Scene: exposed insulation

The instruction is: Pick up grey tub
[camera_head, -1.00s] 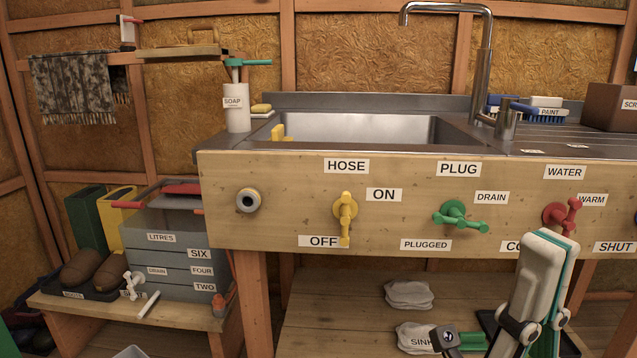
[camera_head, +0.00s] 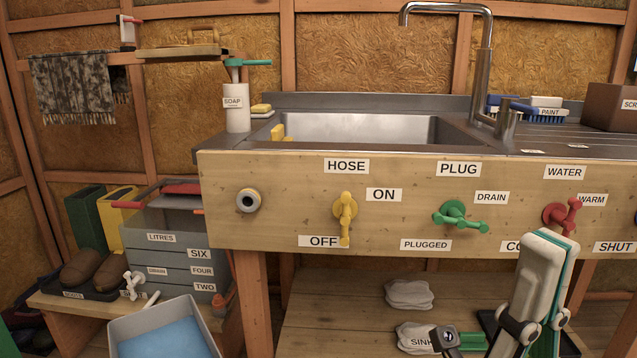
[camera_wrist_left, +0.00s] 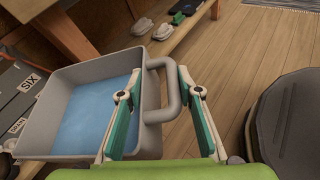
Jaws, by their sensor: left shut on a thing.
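The grey tub (camera_head: 205,312) is a rectangular open basin with blue liquid in it. It shows at the bottom left of the head view, in front of the low wooden shelf, and looks tilted there. In the left wrist view the tub (camera_wrist_left: 35,108) fills the left side. Its looped side handle (camera_wrist_left: 172,92) lies between the fingers of my left gripper (camera_wrist_left: 158,88), which is shut on it. My left gripper is out of the head view. My right gripper (camera_head: 549,240) is upright at the lower right, seen side-on; the gap between its fingers is hidden.
A grey stepped container (camera_head: 175,265) with litre labels and a tray of brown boots (camera_head: 93,292) stand on the low shelf behind the tub. The sink unit (camera_head: 300,225) with its valves is to the right. Wooden floor (camera_wrist_left: 250,45) is free beside the handle.

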